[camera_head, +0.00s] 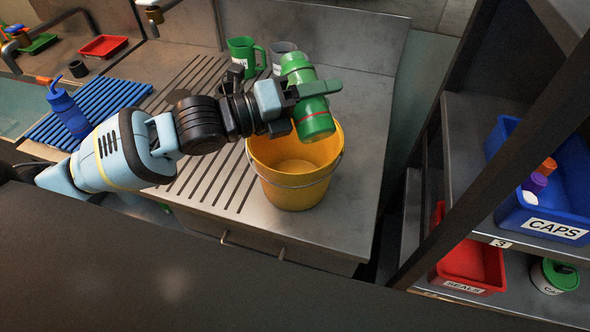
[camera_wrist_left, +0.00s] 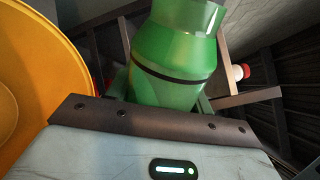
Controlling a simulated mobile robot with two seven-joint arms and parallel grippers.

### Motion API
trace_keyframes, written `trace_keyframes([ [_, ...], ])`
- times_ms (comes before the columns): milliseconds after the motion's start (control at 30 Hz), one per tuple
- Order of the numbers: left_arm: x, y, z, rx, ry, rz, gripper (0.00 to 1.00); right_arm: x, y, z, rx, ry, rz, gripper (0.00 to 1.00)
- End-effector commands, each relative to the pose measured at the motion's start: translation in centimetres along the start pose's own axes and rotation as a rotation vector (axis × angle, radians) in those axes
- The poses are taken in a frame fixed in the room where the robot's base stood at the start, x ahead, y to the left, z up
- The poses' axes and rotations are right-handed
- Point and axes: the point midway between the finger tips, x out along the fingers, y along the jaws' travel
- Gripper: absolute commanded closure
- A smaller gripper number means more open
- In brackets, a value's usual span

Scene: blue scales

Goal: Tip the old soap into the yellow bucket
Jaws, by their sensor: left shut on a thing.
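A yellow bucket (camera_head: 290,175) with a wire handle stands on the metal draining counter. My left gripper (camera_head: 310,95) is shut on a green bottle (camera_head: 314,118) and holds it above the bucket's back rim. The bottle also fills the middle of the left wrist view (camera_wrist_left: 175,65), with the yellow bucket (camera_wrist_left: 35,85) at the left. I see the bucket's inside wall and floor, with no contents I can make out. No right gripper shows.
A green jug (camera_head: 243,54) and a grey cup (camera_head: 282,52) stand behind the bottle. A shelf at right holds a blue CAPS bin (camera_head: 545,215) and a red bin (camera_head: 470,265).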

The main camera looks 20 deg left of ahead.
Motion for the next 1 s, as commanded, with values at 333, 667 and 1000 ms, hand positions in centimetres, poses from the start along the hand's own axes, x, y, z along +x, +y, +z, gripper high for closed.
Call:
trace_keyframes([
  [333,-0.02,0.20,-0.36,-0.089,0.000,-0.001,0.75,-0.04,0.23,-0.38,-0.009,0.008,0.001,0.23],
  [667,-0.01,0.35,-0.43,-0.119,0.000,-0.001,0.75,-0.02,0.10,-0.43,-0.003,0.009,0.001,0.23],
  [1000,-0.02,0.53,-0.57,-0.159,0.000,-0.001,0.75,0.02,-0.11,-0.67,0.006,0.013,0.002,0.23],
])
